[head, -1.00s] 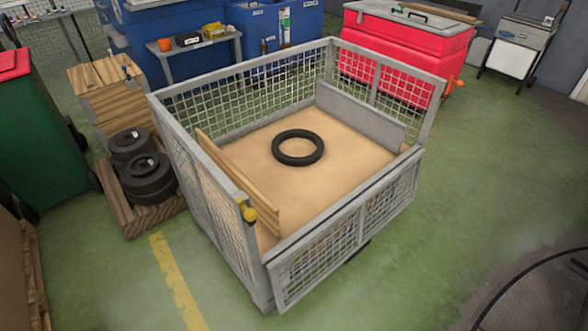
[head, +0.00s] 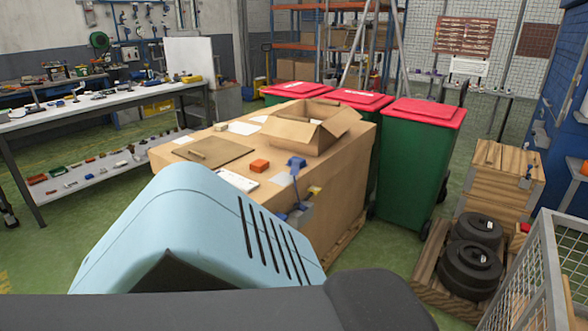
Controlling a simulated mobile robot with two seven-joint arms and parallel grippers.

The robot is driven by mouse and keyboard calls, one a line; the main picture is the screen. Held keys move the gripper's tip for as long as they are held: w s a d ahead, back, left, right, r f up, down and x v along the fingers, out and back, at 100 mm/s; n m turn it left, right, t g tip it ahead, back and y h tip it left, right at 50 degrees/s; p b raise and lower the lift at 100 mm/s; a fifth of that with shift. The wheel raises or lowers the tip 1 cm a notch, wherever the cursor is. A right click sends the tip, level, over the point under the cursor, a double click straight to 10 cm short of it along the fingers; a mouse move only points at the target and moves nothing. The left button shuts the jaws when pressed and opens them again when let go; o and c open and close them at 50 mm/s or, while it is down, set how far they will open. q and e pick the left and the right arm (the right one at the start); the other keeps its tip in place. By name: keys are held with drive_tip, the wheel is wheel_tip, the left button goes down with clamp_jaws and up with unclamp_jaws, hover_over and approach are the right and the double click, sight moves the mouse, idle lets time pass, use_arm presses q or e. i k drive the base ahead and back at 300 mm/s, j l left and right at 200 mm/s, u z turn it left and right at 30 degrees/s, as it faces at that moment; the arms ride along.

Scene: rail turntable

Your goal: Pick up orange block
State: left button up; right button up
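The orange block (head: 260,166) is a small block lying on top of a large cardboard-coloured crate (head: 345,200), near its front edge. White paper lies in front of it and a pale sheet beside it to the right. Nothing touches it from above. Neither of my grippers shows in the head view. A light blue and dark grey part of my own arm fills the lower foreground and hides the lower front of the crate.
An open cardboard box (head: 305,128) and a brown board (head: 212,152) lie on the crate. A blue tool (head: 297,163) stands at its front edge. Green bins with red lids (head: 412,150) stand behind, a workbench (head: 100,100) at left, black weights (head: 470,265) and a mesh cage (head: 540,270) at right.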

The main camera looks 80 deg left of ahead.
sight(258, 165)
drive_tip(key=u, duration=2.7)
drive_tip(key=z, duration=0.3)
drive_tip(key=i+j+z, duration=0.15)
drive_tip(key=j+z, duration=0.2)
drive_tip(key=i+j+z, duration=0.1)
drive_tip(key=j+z, duration=0.3)
drive_tip(key=i+j+z, duration=0.15)
drive_tip(key=j, duration=0.25)
drive_tip(key=j+z, duration=0.1)
drive_tip(key=j, duration=0.35)
drive_tip(key=i+j, duration=0.1)
drive_tip(key=j, duration=0.6)
drive_tip(key=i+j, duration=0.1)
drive_tip(key=j, duration=0.65)
drive_tip(key=z, duration=0.05)
